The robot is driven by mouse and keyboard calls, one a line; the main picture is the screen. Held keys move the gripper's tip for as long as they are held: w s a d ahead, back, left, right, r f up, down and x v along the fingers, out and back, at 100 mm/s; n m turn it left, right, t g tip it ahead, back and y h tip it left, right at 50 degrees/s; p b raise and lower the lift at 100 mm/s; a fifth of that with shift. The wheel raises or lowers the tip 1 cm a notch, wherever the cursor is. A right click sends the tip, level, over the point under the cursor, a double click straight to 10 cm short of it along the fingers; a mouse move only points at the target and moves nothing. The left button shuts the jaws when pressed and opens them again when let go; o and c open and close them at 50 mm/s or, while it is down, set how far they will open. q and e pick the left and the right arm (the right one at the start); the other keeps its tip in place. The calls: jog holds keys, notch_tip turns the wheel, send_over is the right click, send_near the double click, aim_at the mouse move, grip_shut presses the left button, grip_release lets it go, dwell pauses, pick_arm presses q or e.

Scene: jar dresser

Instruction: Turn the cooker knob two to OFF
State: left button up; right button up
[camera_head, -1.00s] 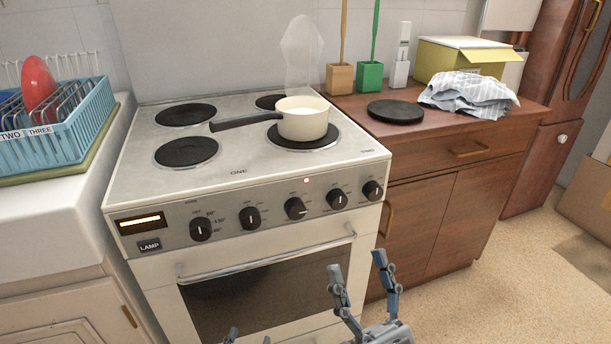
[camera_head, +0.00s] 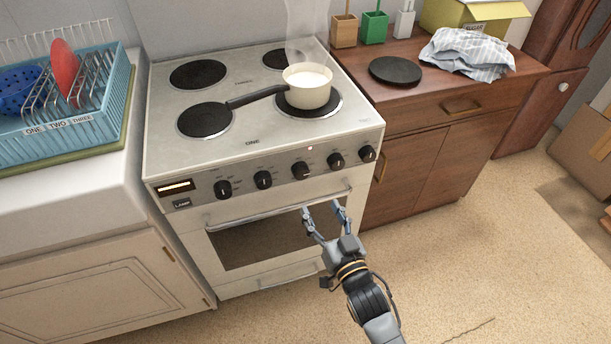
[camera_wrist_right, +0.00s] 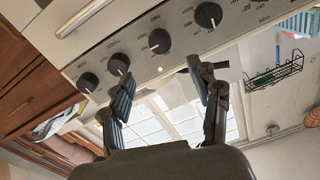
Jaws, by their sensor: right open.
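The cooker's control panel has several black knobs in a row. My right gripper (camera_head: 322,208) is open and empty in front of the oven door, below the panel. In the right wrist view its fingers (camera_wrist_right: 160,76) are apart and clear of the knobs. My left gripper is not in view.
A cream saucepan (camera_head: 307,88) steams on the front right hotplate, its handle pointing left. The oven handle (camera_head: 280,207) sticks out below the panel. A wooden cabinet (camera_head: 430,150) stands right, a blue dish rack (camera_head: 110,120) left. The floor in front is free.

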aim_at(303, 174)
jog(key=x, duration=1)
jog(key=shift+w+a, duration=0.1)
jog(key=shift+w, duration=0.3)
jog(key=c, duration=1.2)
